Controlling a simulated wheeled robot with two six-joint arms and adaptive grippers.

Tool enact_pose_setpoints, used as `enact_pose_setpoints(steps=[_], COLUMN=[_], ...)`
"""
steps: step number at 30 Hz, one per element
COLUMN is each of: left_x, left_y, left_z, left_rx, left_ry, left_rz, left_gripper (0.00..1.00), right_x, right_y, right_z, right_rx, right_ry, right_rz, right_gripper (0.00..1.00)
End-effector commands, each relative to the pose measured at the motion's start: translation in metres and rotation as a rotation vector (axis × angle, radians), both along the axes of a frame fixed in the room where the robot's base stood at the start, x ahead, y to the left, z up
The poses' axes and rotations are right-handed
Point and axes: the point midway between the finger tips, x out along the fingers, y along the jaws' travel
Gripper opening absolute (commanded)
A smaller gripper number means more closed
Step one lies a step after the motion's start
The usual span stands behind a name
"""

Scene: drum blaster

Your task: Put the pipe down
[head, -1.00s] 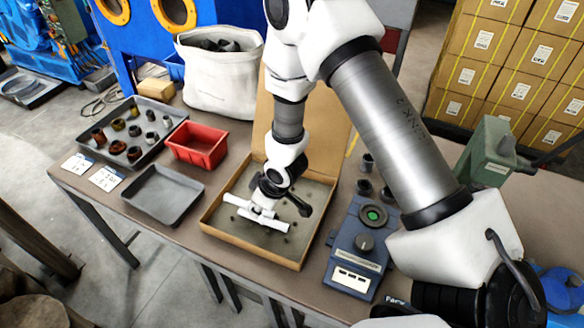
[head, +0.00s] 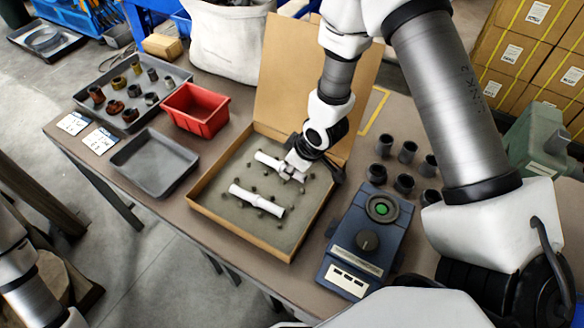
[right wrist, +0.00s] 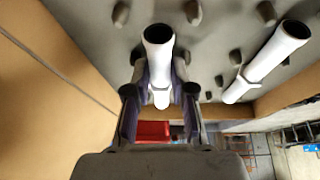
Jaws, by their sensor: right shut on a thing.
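Two white pipes lie roughly parallel at the open cardboard box (head: 228,226) with a grey pegged insert. My right gripper (head: 296,166) is over the back part of the box, shut on the farther pipe (head: 270,160). In the right wrist view the held pipe (right wrist: 158,52) sits between the fingers, close to the grey pegged surface. I cannot tell whether it rests on it. The other pipe (head: 257,200) lies on the insert nearer the front, apart from the gripper; it also shows in the right wrist view (right wrist: 268,60). My left gripper is out of view.
A blue device with a green button (head: 366,240) stands right of the box, with several dark fittings (head: 405,183) behind it. A red bin (head: 196,110), an empty grey tray (head: 153,163) and a tray of fittings (head: 160,97) are left. The box lid (head: 300,75) stands open behind.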

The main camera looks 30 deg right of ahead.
Motion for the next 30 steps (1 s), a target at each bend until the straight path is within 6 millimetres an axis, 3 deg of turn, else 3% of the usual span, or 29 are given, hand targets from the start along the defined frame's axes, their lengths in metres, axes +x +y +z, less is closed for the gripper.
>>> enact_pose_setpoints(steps=[1, 11, 12, 14, 30], left_x=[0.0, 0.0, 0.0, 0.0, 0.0], left_y=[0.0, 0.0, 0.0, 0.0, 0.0], left_z=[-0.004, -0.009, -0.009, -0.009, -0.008], left_rx=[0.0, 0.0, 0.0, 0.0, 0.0], left_ry=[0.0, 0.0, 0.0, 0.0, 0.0], left_rz=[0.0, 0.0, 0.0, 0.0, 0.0], left_gripper=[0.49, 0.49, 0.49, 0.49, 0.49], right_x=[-0.005, -0.008, -0.008, -0.008, -0.005], right_y=[0.0, 0.0, 0.0, 0.0, 0.0], right_z=[-0.01, -0.019, -0.019, -0.02, -0.016], right_rx=[-0.002, -0.002, -0.003, -0.003, -0.001], right_ry=[0.018, 0.024, 0.025, 0.027, 0.016], right_rz=[0.002, 0.003, 0.003, 0.003, 0.0], right_gripper=[0.0, 0.0, 0.27, 0.48, 0.49])
